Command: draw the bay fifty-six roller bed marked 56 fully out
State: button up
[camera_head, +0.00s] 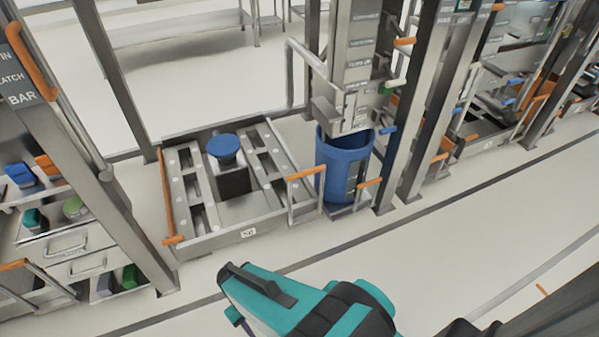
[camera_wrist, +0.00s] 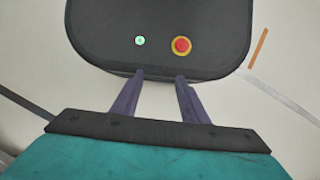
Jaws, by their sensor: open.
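The roller bed (camera_head: 238,237) is a low grey metal frame with slotted tracks, standing on the floor left of centre in the head view. A small white plate on its front wall (camera_head: 248,233) seems to read 56. An orange-topped handle (camera_head: 305,173) stands at its front right corner, and an orange bar (camera_head: 166,195) runs along its left side. A blue-topped round piece (camera_head: 224,146) stands in its middle. My gripper (camera_wrist: 160,75) is open and empty, with purple fingers apart in the wrist view. In the head view my teal wrist is in front of the bed, clear of it.
A blue bin (camera_head: 342,165) stands right of the bed beneath a metal column unit. Steel posts flank the bay. Drawers (camera_head: 78,255) stand at the left. Pale aisle floor (camera_head: 450,235) in front is open.

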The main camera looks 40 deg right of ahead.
jog(key=w+d+f+m+t+y+b, duration=0.25)
jog(key=w+d+b, duration=0.2)
jog(key=w, duration=0.25)
jog(key=w+d+f+m+t+y+b, duration=0.1)
jog(key=w+d+m+t+b, duration=0.15)
jog(key=w+b, duration=0.35)
jog(key=w+d+f+m+t+y+b, duration=0.2)
jog(key=w+d+m+b, duration=0.15)
jog(key=w, duration=0.55)
jog(key=w+d+r+m+t+b, duration=0.25)
jog(key=w+d+b, duration=0.2)
jog(key=d, duration=0.45)
jog(key=w+d+r+m+t+b, duration=0.1)
jog(key=w+d+m+t+b, duration=0.25)
jog(key=d, duration=0.55)
jog(key=s+d+r+m+t+h+b, duration=0.1)
jog(key=d+r+b, duration=0.3)
jog(key=d, duration=0.5)
jog(key=s+d+r+m+t+h+b, duration=0.1)
jog(key=s+d+r+t+h+b, duration=0.1)
jog(key=d, duration=0.8)
jog(key=s+d+r+m+t+h+b, duration=0.2)
jog(key=d+r+t+b, duration=0.3)
jog(key=d, duration=0.4)
jog(key=shift+s+d+r+b, duration=0.45)
jog(key=shift+s+r, duration=0.25)
jog(key=shift+r, duration=0.1)
jog(key=shift+w+h, duration=0.15)
jog(key=shift+h, duration=0.1)
